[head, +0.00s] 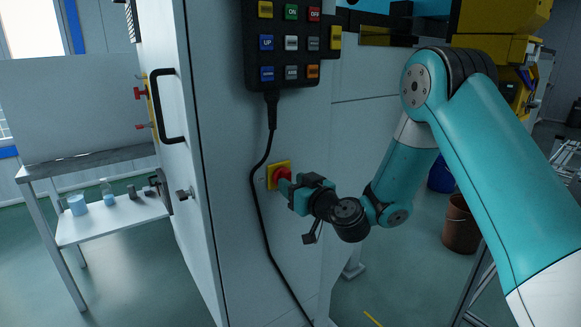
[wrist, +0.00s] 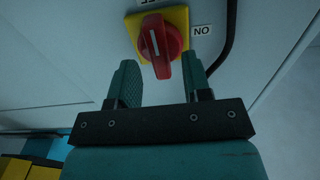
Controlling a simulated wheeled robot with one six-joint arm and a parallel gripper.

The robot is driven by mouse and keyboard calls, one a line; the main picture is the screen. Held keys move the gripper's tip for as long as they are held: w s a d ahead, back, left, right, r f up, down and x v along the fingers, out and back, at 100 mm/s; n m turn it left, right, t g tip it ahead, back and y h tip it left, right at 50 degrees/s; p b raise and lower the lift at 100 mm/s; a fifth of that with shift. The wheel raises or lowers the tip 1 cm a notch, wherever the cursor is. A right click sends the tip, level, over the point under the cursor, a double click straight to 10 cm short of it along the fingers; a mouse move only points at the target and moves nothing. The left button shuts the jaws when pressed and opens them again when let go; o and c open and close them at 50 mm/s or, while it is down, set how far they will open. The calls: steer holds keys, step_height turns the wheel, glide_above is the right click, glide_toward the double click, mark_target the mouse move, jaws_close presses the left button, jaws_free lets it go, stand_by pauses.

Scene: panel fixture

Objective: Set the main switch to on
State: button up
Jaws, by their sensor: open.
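The main switch is a red knob (wrist: 160,40) on a yellow plate (wrist: 178,17), on the front of the pale cabinet. It also shows in the head view as a red knob (head: 281,174). In the wrist view its white line runs nearly up and down, not toward the ON label (wrist: 202,30) at its right, which appears upside down. Another label above is cut off by the frame. My gripper (wrist: 163,76) is open, one finger on each side of the knob's lower end. I cannot tell whether either finger touches it. In the head view my gripper (head: 290,190) partly hides the switch.
A button pendant (head: 291,45) hangs above the switch, and its black cable (head: 256,190) runs down just left of it. A black door handle (head: 168,106) sticks out at left. A side table (head: 110,222) holds small items. A brown bucket (head: 459,225) stands behind my arm.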

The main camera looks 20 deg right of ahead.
steer(key=shift+w+a+p, duration=0.2)
steer(key=shift+w+p, duration=0.3)
steer(key=shift+w, duration=0.1)
steer(key=shift+f, duration=0.1)
jaws_close()
steer(key=shift+m, duration=0.4)
steer(key=m, duration=1.7)
